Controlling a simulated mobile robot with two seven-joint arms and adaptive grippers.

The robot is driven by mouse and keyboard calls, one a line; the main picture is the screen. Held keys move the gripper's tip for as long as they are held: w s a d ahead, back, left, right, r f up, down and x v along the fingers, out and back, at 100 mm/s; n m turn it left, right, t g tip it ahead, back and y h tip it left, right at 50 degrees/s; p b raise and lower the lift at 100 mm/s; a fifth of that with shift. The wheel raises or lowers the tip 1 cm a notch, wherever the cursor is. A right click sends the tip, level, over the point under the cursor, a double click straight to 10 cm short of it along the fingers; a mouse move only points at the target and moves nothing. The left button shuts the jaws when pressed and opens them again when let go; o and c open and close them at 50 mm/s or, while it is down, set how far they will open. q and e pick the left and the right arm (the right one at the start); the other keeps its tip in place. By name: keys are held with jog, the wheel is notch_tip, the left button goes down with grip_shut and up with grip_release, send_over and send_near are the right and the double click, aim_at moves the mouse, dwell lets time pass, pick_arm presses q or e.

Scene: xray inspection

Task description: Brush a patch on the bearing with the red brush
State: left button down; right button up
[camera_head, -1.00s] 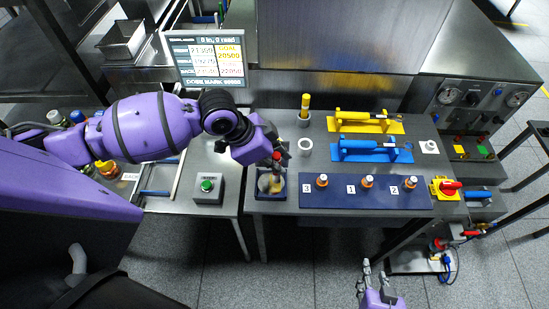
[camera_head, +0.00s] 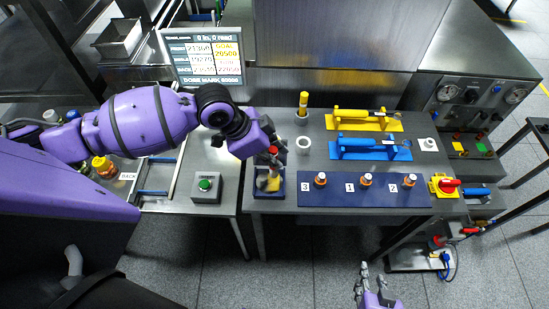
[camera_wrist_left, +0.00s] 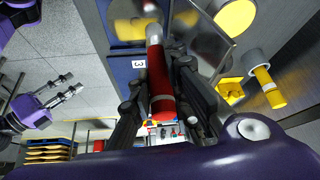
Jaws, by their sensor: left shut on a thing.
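My left gripper (camera_head: 272,154) is shut on the red brush (camera_wrist_left: 159,78), which points down over a small dark-blue tray (camera_head: 280,190) at the left end of the bench. A yellowish, metallic thing (camera_head: 268,183) shows in the tray under the brush. It may be the bearing, but the gripper partly covers it. In the left wrist view the brush tip reaches a yellowish patch; I cannot tell if they touch. My right gripper (camera_head: 371,276) is open and empty over the floor in front of the bench; it also shows in the left wrist view (camera_wrist_left: 68,86).
A blue mat (camera_head: 340,198) with several orange-and-silver pieces lies right of the tray. A white ring-like cup (camera_head: 303,145) and a yellow-handled tool in a holder (camera_head: 303,105) stand behind. A green button box (camera_head: 207,187) is to the left. A red-and-yellow switch (camera_head: 444,186) is at the right.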

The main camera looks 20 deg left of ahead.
jog(key=shift+w+r, duration=0.1)
jog(key=shift+w, duration=0.1)
pick_arm(q)
jog(key=shift+r, duration=0.65)
pick_arm(e)
jog(key=shift+w+r, duration=0.55)
pick_arm(q)
jog(key=shift+a, duration=0.1)
jog(key=shift+s+a, duration=0.4)
jog(key=shift+s, duration=0.3)
jog(key=shift+s+a, duration=0.4)
jog(key=shift+s, duration=0.25)
pick_arm(e)
jog(key=shift+s+f, duration=0.1)
jog(key=shift+s, duration=0.15)
jog(key=shift+w, duration=0.2)
pick_arm(q)
jog(key=shift+f, duration=0.4)
pick_arm(e)
jog(key=shift+s+f, duration=0.1)
jog(key=shift+s, duration=0.05)
